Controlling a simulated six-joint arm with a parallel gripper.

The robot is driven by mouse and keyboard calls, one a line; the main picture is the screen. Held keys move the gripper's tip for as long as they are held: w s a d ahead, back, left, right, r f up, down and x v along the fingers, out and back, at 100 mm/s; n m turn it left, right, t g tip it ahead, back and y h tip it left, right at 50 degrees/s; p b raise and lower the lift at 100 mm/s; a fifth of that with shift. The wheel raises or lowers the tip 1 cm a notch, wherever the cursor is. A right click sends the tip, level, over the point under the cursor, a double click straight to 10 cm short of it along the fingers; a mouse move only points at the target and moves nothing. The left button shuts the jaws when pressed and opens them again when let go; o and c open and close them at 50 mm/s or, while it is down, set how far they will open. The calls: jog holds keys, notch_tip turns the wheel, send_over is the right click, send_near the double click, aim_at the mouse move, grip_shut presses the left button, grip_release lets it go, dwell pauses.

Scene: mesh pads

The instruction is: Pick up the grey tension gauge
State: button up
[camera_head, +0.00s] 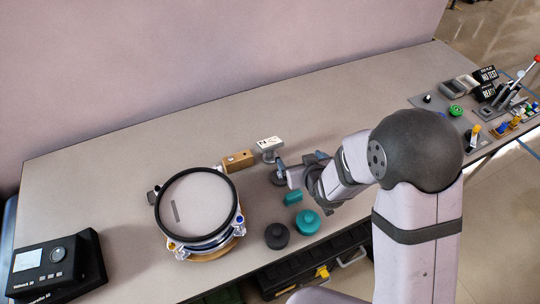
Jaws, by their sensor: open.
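A round dark grey piece with a raised knob (277,236) stands on the table near its front edge; it looks like the grey tension gauge, though no dial face shows. A similar teal piece (307,223) stands just right of it. A smaller teal block (293,198) lies behind them. My gripper (283,172) reaches in from the right, above and behind these pieces, apart from the grey one. It is open, with nothing seen held. The fingertips are small, and the wrist hides part of the table beneath.
A round mesh-topped drum pad (198,205) with a grey strip on it stands to the left. A tan block (239,160) and a white-topped stand (270,144) are behind. A black device (58,262) is front left. A control panel (470,112) is far right.

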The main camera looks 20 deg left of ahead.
aim_at(273, 149)
jog(key=a, duration=0.1)
jog(key=a+f+n+y, duration=0.1)
jog(key=a+f+y+b, duration=0.1)
jog(key=a, duration=0.1)
jog(key=shift+w+f+t, duration=0.1)
jog(key=shift+w+t, duration=0.2)
jog(key=shift+t, duration=0.1)
jog(key=shift+a+f+n+y, duration=0.15)
jog(key=shift+a+n+y, duration=0.15)
jog(key=shift+y, duration=0.3)
jog(key=shift+s+a+f+y, duration=0.2)
jog(key=shift+s+a+y, duration=0.05)
jog(key=shift+a+y, duration=0.35)
jog(key=shift+p+x, duration=0.85)
jog(key=shift+x, duration=2.75)
jog(key=shift+w+d, duration=0.1)
jog(key=c, duration=1.2)
jog(key=shift+r, duration=0.1)
jog(key=c, duration=0.4)
jog(key=shift+r, duration=0.1)
jog(key=shift+r+b, duration=0.6)
jog(key=shift+r, duration=4.35)
